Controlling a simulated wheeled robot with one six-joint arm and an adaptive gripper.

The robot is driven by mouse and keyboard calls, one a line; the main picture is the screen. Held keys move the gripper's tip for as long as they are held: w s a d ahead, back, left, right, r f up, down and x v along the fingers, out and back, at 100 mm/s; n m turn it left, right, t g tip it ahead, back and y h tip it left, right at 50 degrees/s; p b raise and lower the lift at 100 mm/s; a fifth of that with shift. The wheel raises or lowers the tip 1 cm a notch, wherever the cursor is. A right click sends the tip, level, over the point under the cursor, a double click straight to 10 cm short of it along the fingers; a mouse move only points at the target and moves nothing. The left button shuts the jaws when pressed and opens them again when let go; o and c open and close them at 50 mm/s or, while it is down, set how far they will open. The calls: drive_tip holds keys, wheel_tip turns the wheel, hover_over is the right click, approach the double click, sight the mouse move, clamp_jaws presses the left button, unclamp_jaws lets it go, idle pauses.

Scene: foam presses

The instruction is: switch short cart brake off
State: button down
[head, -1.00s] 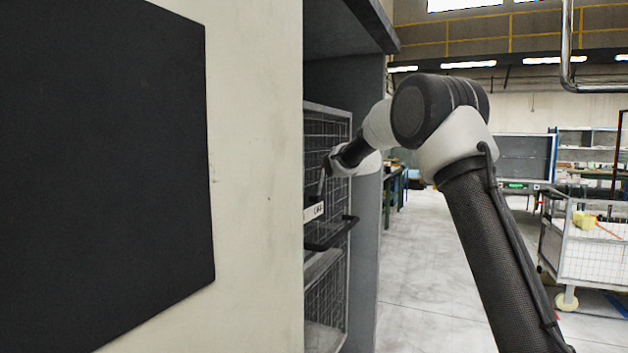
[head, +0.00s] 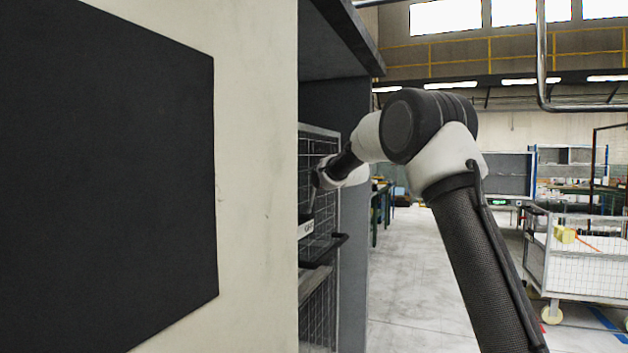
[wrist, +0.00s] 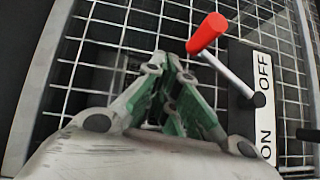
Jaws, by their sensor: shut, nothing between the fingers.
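The brake lever has a red knob (wrist: 208,32) and a grey rod that runs down to a dark pivot beside a white label plate (wrist: 264,100). The plate reads OFF at its upper end and ON at its lower end in the wrist view. The lever slants up and left from its pivot, its knob nearer the OFF end. My gripper (wrist: 168,66) is shut and empty, its tips left of and below the knob, apart from it in the picture. In the head view my gripper (head: 316,182) is at the cart's mesh (head: 318,150), above the label plate.
The cart stands in a grey bay (head: 350,110) behind a pale wall (head: 255,180) with a dark panel (head: 100,180). A black handle (head: 325,248) sticks out below the label. Another mesh cart (head: 580,265) stands at right. Floor between is clear.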

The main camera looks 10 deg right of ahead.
drive_tip(key=s+d+r, duration=0.2)
drive_tip(key=s+r, duration=0.1)
drive_tip(key=s, duration=0.5)
drive_tip(key=shift+d+r, duration=0.2)
drive_tip(key=shift+r, duration=0.15)
